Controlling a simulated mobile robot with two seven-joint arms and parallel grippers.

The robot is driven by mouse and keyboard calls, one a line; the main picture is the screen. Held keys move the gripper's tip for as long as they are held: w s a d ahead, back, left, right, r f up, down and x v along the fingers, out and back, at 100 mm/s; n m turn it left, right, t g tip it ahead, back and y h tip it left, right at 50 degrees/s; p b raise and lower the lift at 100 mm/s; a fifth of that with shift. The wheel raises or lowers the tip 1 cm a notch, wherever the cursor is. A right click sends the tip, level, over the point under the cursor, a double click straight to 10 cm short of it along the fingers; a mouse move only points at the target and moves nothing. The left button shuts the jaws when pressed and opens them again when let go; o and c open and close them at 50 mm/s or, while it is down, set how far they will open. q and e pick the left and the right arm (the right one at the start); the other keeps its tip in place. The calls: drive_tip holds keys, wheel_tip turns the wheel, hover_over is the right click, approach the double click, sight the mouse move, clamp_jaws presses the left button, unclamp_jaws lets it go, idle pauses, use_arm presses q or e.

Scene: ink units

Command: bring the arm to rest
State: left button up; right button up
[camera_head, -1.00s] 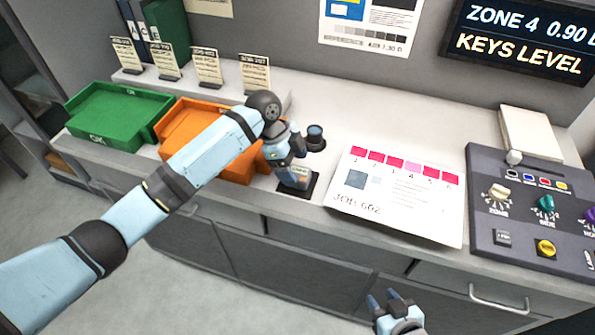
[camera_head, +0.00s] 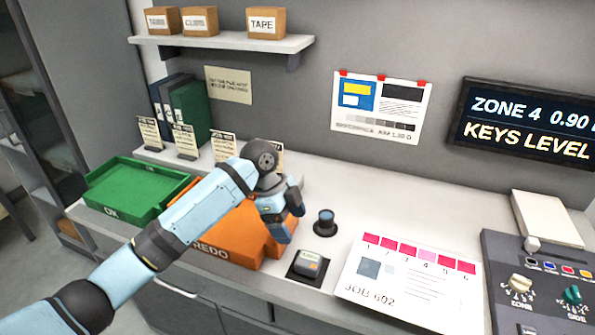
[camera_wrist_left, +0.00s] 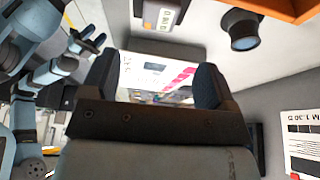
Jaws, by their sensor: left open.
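My left arm reaches in from the left, and its gripper (camera_head: 281,226) hangs above the right end of the orange REDO tray (camera_head: 222,236). In the left wrist view its two dark fingers (camera_wrist_left: 153,88) are apart with nothing held between them. A small grey device (camera_head: 309,263) sits on a black pad, just right of and below the gripper in the head view, apart from it. It also shows in the left wrist view (camera_wrist_left: 162,14). My right gripper (camera_wrist_left: 87,42) shows only in the left wrist view, its fingers spread and empty.
A dark round loupe (camera_head: 325,222) stands on the counter beside the device. The JOB 602 sheet (camera_head: 400,290) lies to the right, then the control console (camera_head: 505,270). The green OK tray (camera_head: 125,190) is at left. The counter behind the loupe is clear.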

use_arm(q)
drive_tip(key=s+f+n, duration=0.1)
drive_tip(key=s+f, duration=0.1)
drive_tip(key=s+f+n, duration=0.1)
drive_tip(key=s+f, duration=0.1)
drive_tip(key=s, duration=0.1)
drive_tip(key=s+f+n+t, duration=0.1)
drive_tip(key=s+f, duration=0.1)
drive_tip(key=s, duration=0.1)
drive_tip(key=shift+a+f+n+h, duration=0.2)
drive_tip(key=shift+f+n+h, duration=0.1)
drive_tip(key=shift+f+h, duration=0.1)
drive_tip(key=s+a+f+n+t+y, duration=0.2)
drive_tip(key=s+a+n, duration=0.7)
drive_tip(key=s, duration=0.4)
drive_tip(key=s+a+f+n+t+y, duration=0.25)
drive_tip(key=s+a+n, duration=0.45)
drive_tip(key=s+a, duration=0.55)
drive_tip(key=w+d+f+m+t+h+p, duration=0.1)
drive_tip(key=w+d+f+t+h+p, duration=0.1)
drive_tip(key=w+d+f+t+p, duration=0.3)
drive_tip(key=d+t+p, duration=0.1)
drive_tip(key=t+p, duration=0.1)
drive_tip(key=p, duration=0.1)
drive_tip(key=shift+d+f, duration=0.15)
drive_tip(key=shift+d, duration=0.2)
drive_tip(key=shift+h, duration=0.25)
idle(2.9)
